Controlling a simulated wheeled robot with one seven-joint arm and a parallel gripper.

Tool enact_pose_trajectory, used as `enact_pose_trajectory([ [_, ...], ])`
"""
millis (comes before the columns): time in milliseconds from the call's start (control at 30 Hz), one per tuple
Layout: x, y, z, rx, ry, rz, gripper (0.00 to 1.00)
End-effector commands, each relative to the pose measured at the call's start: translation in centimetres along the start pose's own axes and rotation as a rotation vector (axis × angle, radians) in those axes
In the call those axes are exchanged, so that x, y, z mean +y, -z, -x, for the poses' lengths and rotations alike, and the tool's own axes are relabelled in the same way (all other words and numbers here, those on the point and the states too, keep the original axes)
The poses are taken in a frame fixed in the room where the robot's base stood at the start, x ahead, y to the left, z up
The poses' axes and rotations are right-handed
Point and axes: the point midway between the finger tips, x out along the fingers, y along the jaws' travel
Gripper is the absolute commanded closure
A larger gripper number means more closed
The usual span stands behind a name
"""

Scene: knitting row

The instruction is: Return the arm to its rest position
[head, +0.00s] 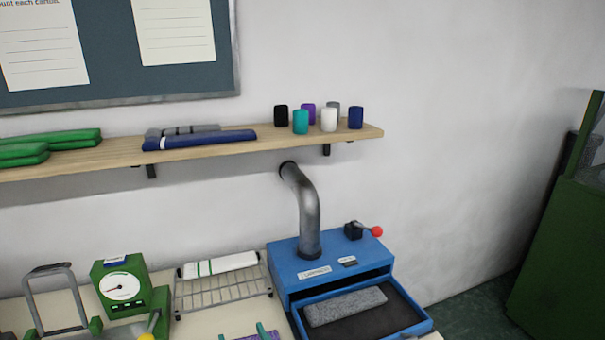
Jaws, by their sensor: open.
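Neither my arm nor my gripper shows in the head view, so their pose and the state of the jaws cannot be seen. The view takes in a pale worktop (215,322) along the bottom and a wall above it. A blue machine (290,265) with a bent metal pipe (308,205) stands on the worktop, its front drawer (375,322) open. A grey folded piece (345,306) lies in the drawer.
A wooden shelf (225,150) holds folded cloths and several small coloured cylinders. A green dial device (125,285) and a wire rack (220,291) with a white striped cloth (220,265) stand left of the machine. A green cabinet (565,260) stands at right.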

Motion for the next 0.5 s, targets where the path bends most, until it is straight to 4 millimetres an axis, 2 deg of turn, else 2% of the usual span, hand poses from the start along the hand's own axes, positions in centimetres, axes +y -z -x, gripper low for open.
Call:
enact_pose_trajectory([
  [33,-0.3,-1.4,0.9,-0.002,-0.033,-0.040,0.38],
  [267,-0.1,-6.5,5.8,-0.009,-0.200,-0.157,0.38],
  [500,-0.4,-11.6,12.7,-0.042,-0.356,-0.211,0.38],
])
